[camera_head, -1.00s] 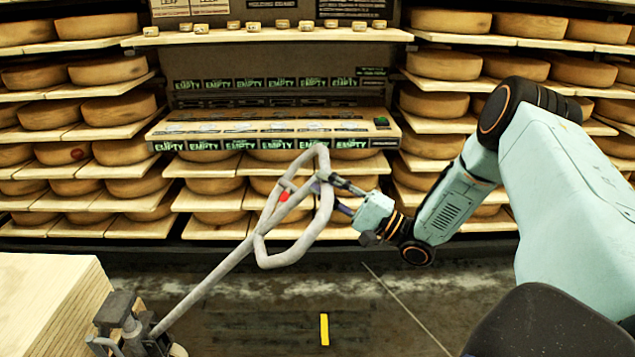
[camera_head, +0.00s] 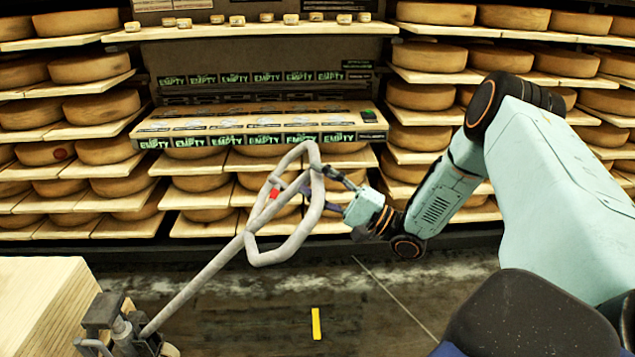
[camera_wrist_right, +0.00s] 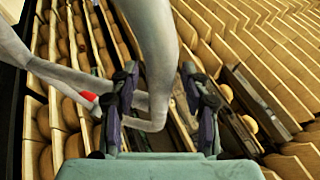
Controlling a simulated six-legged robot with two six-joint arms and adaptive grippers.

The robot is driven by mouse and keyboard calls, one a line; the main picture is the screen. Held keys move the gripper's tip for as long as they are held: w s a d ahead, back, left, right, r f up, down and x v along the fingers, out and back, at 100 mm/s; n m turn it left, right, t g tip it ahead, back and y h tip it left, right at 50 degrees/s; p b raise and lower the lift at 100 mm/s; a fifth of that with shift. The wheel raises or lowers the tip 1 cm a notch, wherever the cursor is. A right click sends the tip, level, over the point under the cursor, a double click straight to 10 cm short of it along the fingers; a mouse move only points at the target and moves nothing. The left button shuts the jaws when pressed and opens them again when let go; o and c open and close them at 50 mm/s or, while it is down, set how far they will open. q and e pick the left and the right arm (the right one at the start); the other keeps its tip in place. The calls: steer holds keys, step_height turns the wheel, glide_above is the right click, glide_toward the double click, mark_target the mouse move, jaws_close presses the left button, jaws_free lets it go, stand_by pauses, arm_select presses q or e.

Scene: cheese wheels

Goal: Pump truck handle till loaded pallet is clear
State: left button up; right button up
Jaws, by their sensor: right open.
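The grey pump truck handle (camera_head: 190,290) rises at a slant from the truck's pump (camera_head: 118,322) at lower left and ends in a closed loop with a red lever (camera_head: 274,193). My right gripper (camera_head: 325,182) is at the loop's right bar. In the right wrist view its open fingers (camera_wrist_right: 160,100) stand on both sides of the loop's bar (camera_wrist_right: 160,50), with visible gaps. A pale wooden block (camera_head: 40,305) stands left of the pump. The pallet's underside and the truck's forks are out of view. My left gripper is not in view.
Shelves of cheese wheels (camera_head: 100,105) fill the back. A sloped display ledge with "EMPTY" labels (camera_head: 255,125) juts out behind the loop. A yellow strip (camera_head: 316,323) lies on the dark floor (camera_head: 260,310), which is open right of the truck.

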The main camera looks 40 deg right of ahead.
steer(key=v, duration=1.2)
steer(key=shift+m+t, duration=0.4)
steer(key=shift+t, duration=0.2)
steer(key=b+x, duration=0.2)
steer(key=x, duration=0.1)
steer(key=b+x, duration=0.1)
steer(key=x, duration=0.3)
steer(key=f+b+x, duration=0.1)
steer(key=b+x, duration=0.1)
steer(key=x, duration=0.2)
steer(key=shift+w+a+b, duration=0.15)
steer(key=shift+a+b, duration=0.15)
steer(key=shift+a, duration=0.05)
steer(key=shift+w+a+r, duration=0.1)
steer(key=shift+w+r, duration=0.15)
